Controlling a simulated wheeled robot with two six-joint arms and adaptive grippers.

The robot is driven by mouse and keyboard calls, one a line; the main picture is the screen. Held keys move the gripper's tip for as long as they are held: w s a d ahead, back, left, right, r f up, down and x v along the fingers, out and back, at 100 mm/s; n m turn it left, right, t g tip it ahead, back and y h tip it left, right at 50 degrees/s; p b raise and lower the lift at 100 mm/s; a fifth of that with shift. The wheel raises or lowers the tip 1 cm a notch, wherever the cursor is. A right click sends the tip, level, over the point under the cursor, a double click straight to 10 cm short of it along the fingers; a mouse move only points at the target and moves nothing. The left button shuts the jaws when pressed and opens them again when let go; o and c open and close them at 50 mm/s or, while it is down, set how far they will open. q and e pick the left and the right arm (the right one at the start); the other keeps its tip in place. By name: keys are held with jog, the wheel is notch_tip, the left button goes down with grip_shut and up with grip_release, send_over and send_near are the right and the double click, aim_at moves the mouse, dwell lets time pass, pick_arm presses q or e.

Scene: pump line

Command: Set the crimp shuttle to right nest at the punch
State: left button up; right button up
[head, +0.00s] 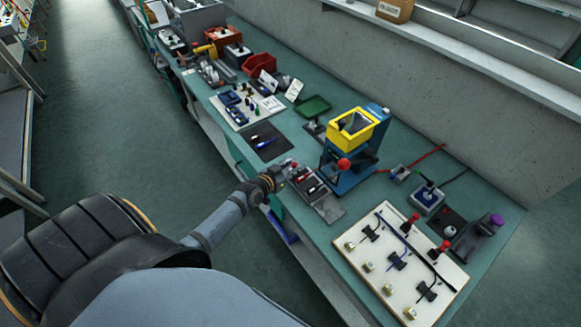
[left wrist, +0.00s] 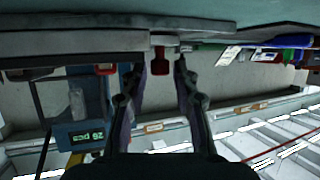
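The blue punch (head: 350,170) with a yellow guard (head: 352,128) and red ball knob (head: 343,164) stands on the bench. The crimp shuttle (head: 311,185) lies at its foot on a grey plate (head: 330,210), with dark and red parts on it. I cannot tell which nest is under the punch. My left gripper (head: 280,180) is at the shuttle's left end. In the left wrist view its fingers (left wrist: 160,65) are apart, one on each side of a red handle (left wrist: 160,68), with gaps visible. My right gripper is out of view.
A white board (head: 400,265) with red-handled clamps is at the front right. A dark mat (head: 263,142) and a green tray (head: 314,106) lie behind the shuttle. Red bins (head: 259,65) stand farther back. A wall (head: 470,130) bounds the bench's right side.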

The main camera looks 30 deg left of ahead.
pick_arm(q)
jog(key=shift+s, duration=0.1)
jog(key=shift+s+a+r, duration=0.1)
jog(key=shift+s, duration=0.3)
jog(key=v, duration=0.6)
jog(key=shift+s+r, duration=0.2)
